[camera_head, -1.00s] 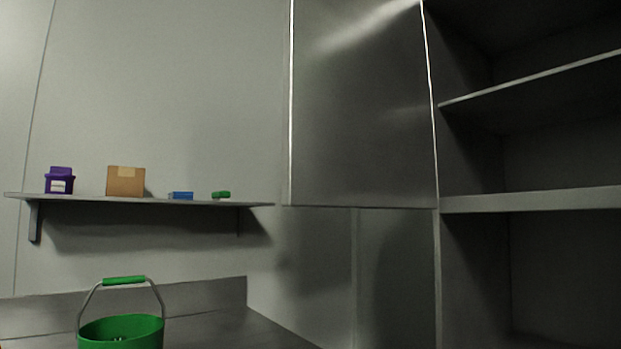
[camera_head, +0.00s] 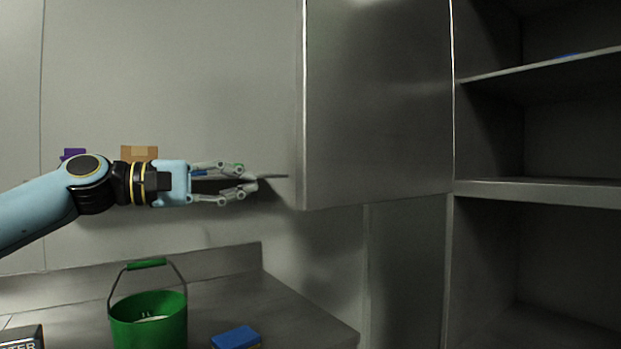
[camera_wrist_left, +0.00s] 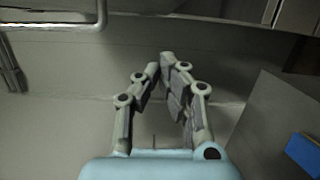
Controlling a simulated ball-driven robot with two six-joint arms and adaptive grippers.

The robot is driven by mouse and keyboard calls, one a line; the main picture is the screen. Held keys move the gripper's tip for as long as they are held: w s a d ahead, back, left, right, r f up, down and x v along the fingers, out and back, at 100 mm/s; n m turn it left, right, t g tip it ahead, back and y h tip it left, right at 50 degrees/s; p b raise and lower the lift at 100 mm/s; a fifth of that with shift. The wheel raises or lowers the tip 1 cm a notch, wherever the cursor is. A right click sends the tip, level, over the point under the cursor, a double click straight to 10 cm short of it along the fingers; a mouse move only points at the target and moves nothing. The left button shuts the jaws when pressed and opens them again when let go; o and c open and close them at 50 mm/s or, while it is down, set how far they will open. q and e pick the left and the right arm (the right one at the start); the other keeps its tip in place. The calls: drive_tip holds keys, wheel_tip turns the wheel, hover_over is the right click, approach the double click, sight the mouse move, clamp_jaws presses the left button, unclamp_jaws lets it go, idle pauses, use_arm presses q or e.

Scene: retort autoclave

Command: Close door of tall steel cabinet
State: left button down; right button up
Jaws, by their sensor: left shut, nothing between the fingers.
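The tall steel cabinet (camera_head: 535,192) stands at the right with its shelves exposed. Its steel door (camera_head: 380,105) stands open at the cabinet's left side, a flat panel with its lower edge above the counter level. My left gripper (camera_head: 248,178) reaches in from the left, fingers pointing right toward the door's left edge. It looks apart from the door in the head view. It also shows in the left wrist view (camera_wrist_left: 160,68), shut and empty. I see no handle on the door. My right gripper is in neither view.
A green bucket (camera_head: 150,325) and a blue box (camera_head: 236,338) stand on the steel counter (camera_head: 290,310) below my arm. A wall shelf (camera_head: 272,177) with a cardboard box (camera_head: 139,153) lies behind my gripper. A metal rail (camera_wrist_left: 60,26) shows in the wrist view.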

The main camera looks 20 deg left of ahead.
sight(310, 170)
use_arm(q)
drive_tip(key=w+d+p, duration=0.2)
drive_tip(key=d, duration=0.1)
drive_tip(key=w+d+r+p, duration=0.1)
drive_tip(key=d+p, duration=0.1)
drive_tip(key=d, duration=0.1)
drive_tip(key=w+d+r+p, duration=0.1)
drive_tip(key=w+d+p, duration=0.1)
drive_tip(key=d, duration=0.1)
drive_tip(key=shift+w+d+p, duration=0.35)
drive_tip(key=shift+d, duration=0.05)
drive_tip(key=shift+s, duration=0.1)
